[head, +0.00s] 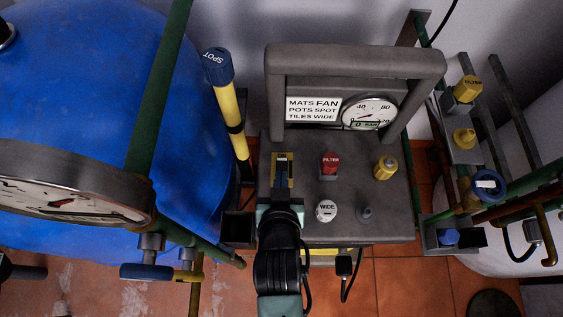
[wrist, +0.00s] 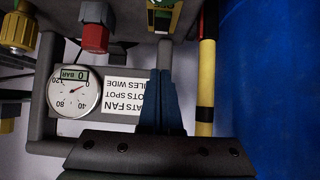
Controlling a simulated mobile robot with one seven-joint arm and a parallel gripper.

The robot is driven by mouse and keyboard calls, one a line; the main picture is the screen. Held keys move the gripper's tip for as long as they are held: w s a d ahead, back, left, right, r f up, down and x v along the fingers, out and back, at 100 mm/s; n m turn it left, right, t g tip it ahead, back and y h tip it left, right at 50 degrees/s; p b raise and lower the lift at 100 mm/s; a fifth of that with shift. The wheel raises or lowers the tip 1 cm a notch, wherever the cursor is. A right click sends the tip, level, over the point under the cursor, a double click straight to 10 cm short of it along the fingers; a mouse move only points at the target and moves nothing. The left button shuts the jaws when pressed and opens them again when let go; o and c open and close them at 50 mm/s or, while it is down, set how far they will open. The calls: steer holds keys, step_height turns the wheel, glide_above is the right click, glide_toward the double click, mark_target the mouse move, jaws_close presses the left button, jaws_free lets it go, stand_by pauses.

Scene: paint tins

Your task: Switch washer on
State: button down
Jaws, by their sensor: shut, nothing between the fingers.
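The washer's grey control panel (head: 345,222) stands in the middle of the head view. A narrow switch plate (head: 282,157) with yellow and black marks is at its upper left; my gripper covers its lower part. The fingers also show in the wrist view (wrist: 163,78). The dial gauge (head: 369,112) has a green display reading 0 BAR.
The panel also carries a red FILTER knob (head: 330,162), a yellow knob (head: 385,167), a white WIDE knob (head: 326,210) and a grey peg (head: 366,214). A grey handle frame (head: 355,58) rises behind. A yellow lance with blue SPOT cap (head: 217,66) stands left, beside a blue tank (head: 80,70).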

steer(key=b, duration=0.2)
glide_above(282, 165)
steer(key=s, duration=0.2)
steer(key=f, duration=0.5)
steer(key=shift+w+a+f, duration=0.1)
steer(key=shift+w+f, duration=0.1)
step_height(282, 165, down, 3)
steer(key=shift+w+r+b, duration=0.1)
steer(key=shift+r+b, duration=0.1)
steer(key=shift+b, duration=0.25)
steer(key=shift+w+f, duration=0.1)
steer(key=shift+f, duration=0.5)
